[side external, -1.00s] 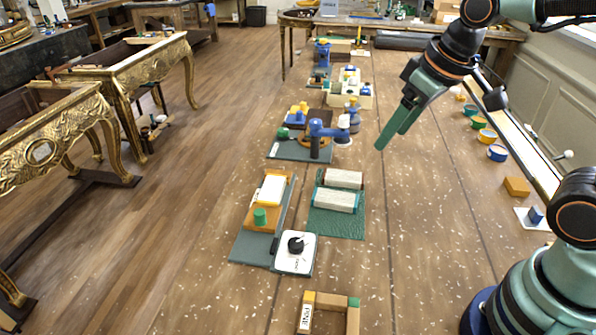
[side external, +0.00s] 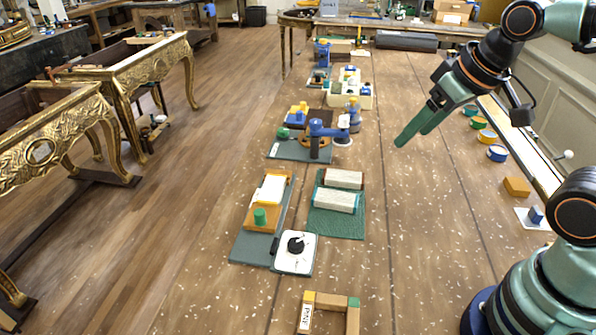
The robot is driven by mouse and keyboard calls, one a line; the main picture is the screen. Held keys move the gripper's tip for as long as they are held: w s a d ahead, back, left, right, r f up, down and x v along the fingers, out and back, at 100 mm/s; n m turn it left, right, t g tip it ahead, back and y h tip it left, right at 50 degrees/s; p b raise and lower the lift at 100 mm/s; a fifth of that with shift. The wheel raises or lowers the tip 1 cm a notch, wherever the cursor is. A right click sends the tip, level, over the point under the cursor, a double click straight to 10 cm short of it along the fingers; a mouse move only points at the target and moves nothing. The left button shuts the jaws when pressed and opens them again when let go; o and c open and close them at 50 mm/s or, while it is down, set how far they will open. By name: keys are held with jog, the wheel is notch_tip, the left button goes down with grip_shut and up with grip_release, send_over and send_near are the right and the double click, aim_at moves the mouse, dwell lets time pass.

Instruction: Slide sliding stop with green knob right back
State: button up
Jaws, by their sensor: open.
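The sliding stop with the green knob (side external: 260,217) is an orange-brown block on a grey base plate (side external: 247,247) at the lower middle left. The green knob stands upright on it. A white block (side external: 270,188) and a yellow end piece lie just behind the stop on the same plate. My gripper (side external: 402,141) is in the air above the table, up and to the right of the stop and well apart from it. Its green fingers point down and left, and it is open and empty.
A white box with a black dial (side external: 295,253) stands against the plate's right front. A blue clamp fixture (side external: 318,135) stands farther back. A wooden frame (side external: 352,318) is in front.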

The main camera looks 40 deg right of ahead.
jog(key=shift+c, duration=0.8)
jog(key=n+g, duration=0.6)
send_over(260, 212)
notch_tip(260, 212, down, 10)
notch_tip(260, 212, down, 12)
jog(key=shift+r, duration=0.1)
grip_shut()
